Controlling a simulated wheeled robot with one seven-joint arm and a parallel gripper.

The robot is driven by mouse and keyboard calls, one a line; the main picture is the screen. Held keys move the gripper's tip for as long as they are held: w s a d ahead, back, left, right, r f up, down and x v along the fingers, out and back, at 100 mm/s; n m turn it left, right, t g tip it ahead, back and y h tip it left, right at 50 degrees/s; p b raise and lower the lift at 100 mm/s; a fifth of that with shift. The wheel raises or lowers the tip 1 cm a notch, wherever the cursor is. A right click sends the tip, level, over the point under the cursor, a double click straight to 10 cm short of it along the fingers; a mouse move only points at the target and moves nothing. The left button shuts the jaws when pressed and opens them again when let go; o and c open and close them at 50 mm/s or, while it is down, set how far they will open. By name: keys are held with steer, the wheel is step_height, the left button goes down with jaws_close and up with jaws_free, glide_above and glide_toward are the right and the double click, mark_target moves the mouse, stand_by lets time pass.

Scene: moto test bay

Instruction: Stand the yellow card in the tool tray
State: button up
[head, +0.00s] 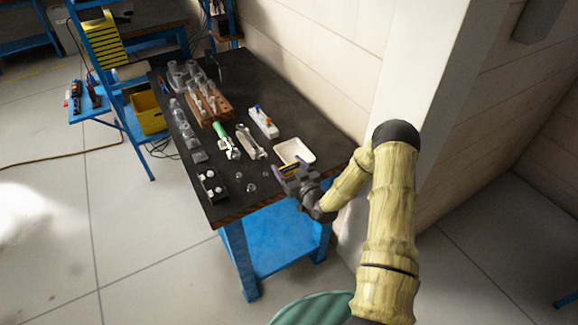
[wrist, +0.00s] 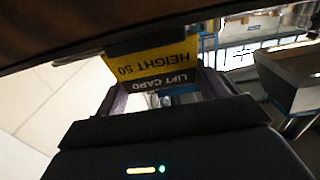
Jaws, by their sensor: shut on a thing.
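The yellow card (wrist: 155,64) has a black band and the printed words "HEIGHT 50" and "LIFT CARD", upside down in the wrist view. My gripper (wrist: 162,88) is shut on it, with a finger at each side. In the head view my gripper (head: 290,172) is at the near right edge of the black-topped bench, and a small strip of the card (head: 288,169) shows between the fingers. A white shallow tray (head: 295,151), seemingly the tool tray, sits on the bench just behind my gripper.
The black bench top (head: 290,109) holds a white block with orange and blue tops (head: 263,122), a green-handled tool (head: 222,133), a wooden rack (head: 207,103) and several clear glass pieces. A wall runs close along the bench's right side.

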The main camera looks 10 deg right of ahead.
steer(key=shift+f, duration=0.15)
steer(key=o, duration=1)
steer(key=shift+r, duration=0.25)
steer(key=b+v, duration=0.4)
steer(key=v, duration=0.8)
